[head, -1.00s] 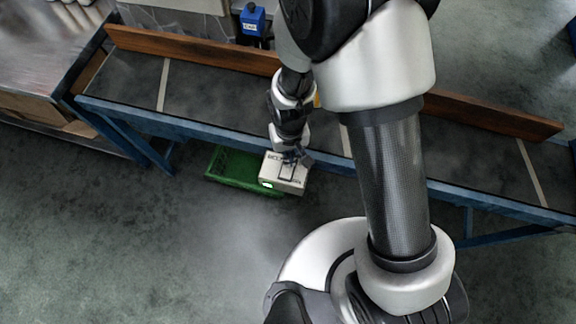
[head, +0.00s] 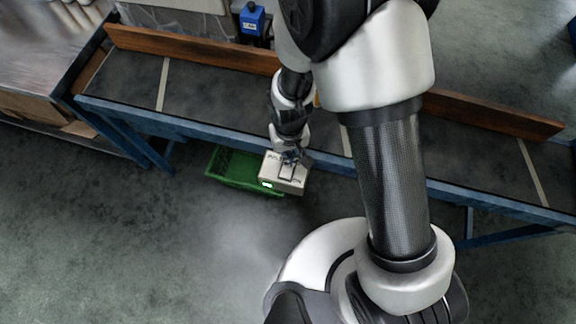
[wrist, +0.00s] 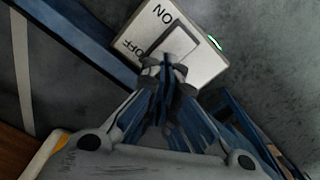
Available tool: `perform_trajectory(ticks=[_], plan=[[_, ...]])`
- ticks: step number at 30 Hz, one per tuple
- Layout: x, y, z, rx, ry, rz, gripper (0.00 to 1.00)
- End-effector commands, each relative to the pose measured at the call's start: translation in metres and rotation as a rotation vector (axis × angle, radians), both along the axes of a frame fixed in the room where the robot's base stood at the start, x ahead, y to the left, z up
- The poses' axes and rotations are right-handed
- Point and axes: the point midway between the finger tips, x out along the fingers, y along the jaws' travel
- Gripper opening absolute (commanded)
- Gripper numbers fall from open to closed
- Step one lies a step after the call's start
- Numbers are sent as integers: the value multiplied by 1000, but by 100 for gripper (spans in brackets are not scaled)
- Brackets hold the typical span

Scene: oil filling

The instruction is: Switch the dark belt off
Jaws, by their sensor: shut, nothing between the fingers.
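The dark belt (head: 215,92) runs across the head view in a blue frame. A pale switch box (head: 272,172) stands at its near side; the wrist view shows its face (wrist: 205,70) with ON and OFF lettering and a rocker (wrist: 178,42). A small green lamp on the box's edge is lit (wrist: 216,42). My gripper (head: 291,157) is shut and empty at the box. In the wrist view its fingertips (wrist: 165,66) are over the rocker's lower edge and hide part of it; whether they touch it I cannot tell.
A green crate (head: 222,170) is on the floor beside the switch box. A brown rail (head: 195,48) lines the belt's far side. A blue device (head: 252,22) stands behind it. Open floor lies in front (head: 120,240).

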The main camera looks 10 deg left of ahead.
Motion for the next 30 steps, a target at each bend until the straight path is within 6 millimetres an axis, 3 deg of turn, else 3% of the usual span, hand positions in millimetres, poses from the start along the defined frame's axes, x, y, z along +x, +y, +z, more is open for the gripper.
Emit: perform_trajectory(ticks=[30], plan=[[0, 0, -16, 0, 0, 0, 0]])
